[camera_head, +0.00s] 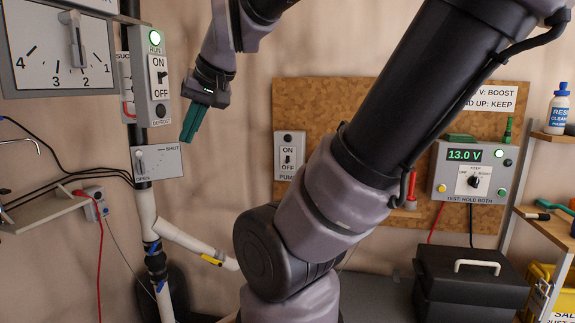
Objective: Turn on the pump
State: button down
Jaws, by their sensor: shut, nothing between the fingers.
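The pump switch box (289,172) is small and grey, with a white ON/OFF plate and a dark toggle (287,159). It is mounted at the left end of the cork board. Its "PUMP" label is partly hidden by my arm. The toggle is too small to tell which way it points, and the round spot above the plate looks unlit. My gripper (187,138) has green fingers, points down and is shut and empty. In the picture it is left of the pump switch and apart from it, above the pale pipe.
Left of my gripper are a grey ON/OFF panel (151,105) with a lit green lamp and an OPEN/SHUT valve plate (168,162). The cork board (350,95) also holds a charger box (447,190) reading 13.0 V. My arm covers the middle. A black toolbox (465,270) stands lower right.

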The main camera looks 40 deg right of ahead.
jog(key=w+d+f+n+t+h, duration=0.1)
jog(key=w+d+f+n, duration=0.2)
jog(key=w, duration=0.4)
jog(key=w+d+f, duration=0.2)
jog(key=w+d, duration=0.2)
jog(key=w, duration=0.2)
jog(key=n+t+h, duration=0.2)
jog(key=n+h, duration=1.4)
jog(key=n, duration=1)
send_near(288, 165)
jog(key=v, duration=0.3)
jog(key=shift+s+a+f, duration=0.1)
jog(key=shift+s+f, duration=0.05)
jog(key=shift+f, duration=0.15)
jog(key=x, duration=1)
jog(key=shift+r, duration=0.1)
